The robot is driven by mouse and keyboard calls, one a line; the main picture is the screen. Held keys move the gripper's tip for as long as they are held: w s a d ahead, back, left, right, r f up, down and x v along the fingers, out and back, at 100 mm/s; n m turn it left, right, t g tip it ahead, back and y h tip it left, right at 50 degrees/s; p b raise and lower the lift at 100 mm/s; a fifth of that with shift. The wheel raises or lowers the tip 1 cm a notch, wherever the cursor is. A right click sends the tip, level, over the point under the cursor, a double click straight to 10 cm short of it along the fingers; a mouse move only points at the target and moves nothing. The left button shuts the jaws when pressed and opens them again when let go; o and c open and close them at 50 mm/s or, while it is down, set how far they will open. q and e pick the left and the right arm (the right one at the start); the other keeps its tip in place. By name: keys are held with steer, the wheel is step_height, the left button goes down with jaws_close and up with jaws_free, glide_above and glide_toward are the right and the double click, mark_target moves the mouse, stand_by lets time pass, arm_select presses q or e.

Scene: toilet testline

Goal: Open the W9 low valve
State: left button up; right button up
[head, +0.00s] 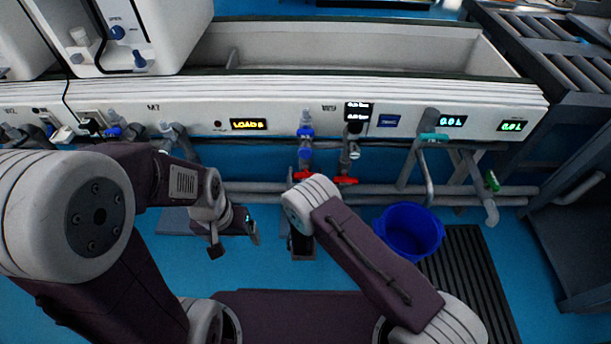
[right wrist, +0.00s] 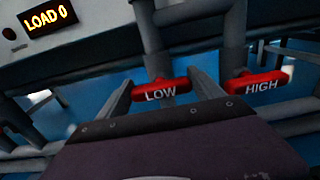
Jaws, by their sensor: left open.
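The LOW valve has a red handle (head: 303,176) on a grey pipe below the W9 panel in the head view. In the right wrist view its handle (right wrist: 161,91) is lettered LOW and lies crosswise. My right gripper (right wrist: 163,80) is open, with one finger at each end of the LOW handle; I cannot tell whether they touch it. In the head view my right forearm hides most of that gripper. My left gripper (head: 234,244) is open and empty, hanging low to the left of the valve pipes.
A red HIGH handle (right wrist: 256,82) sits close right of my right gripper; it also shows in the head view (head: 345,181). A blue bucket (head: 410,232) stands on the floor to the right. Grey horizontal pipes (head: 400,189) run under the white bench.

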steer(key=n+p, duration=0.2)
steer(key=n, duration=0.1)
steer(key=shift+n, duration=0.4)
steer(key=n+p, duration=0.1)
steer(key=n, duration=0.3)
steer(key=shift+a+n+p, duration=0.15)
steer(key=shift+n+p, duration=0.15)
steer(key=shift+p, duration=0.05)
steer(key=n+p, duration=0.1)
steer(key=n, duration=0.3)
steer(key=shift+f, duration=0.15)
steer(key=n, duration=0.5)
steer(key=shift+f, duration=0.2)
steer(key=shift+n, duration=0.4)
steer(key=o, duration=1.4)
steer(key=shift+a, duration=0.1)
steer(key=shift+c, duration=0.2)
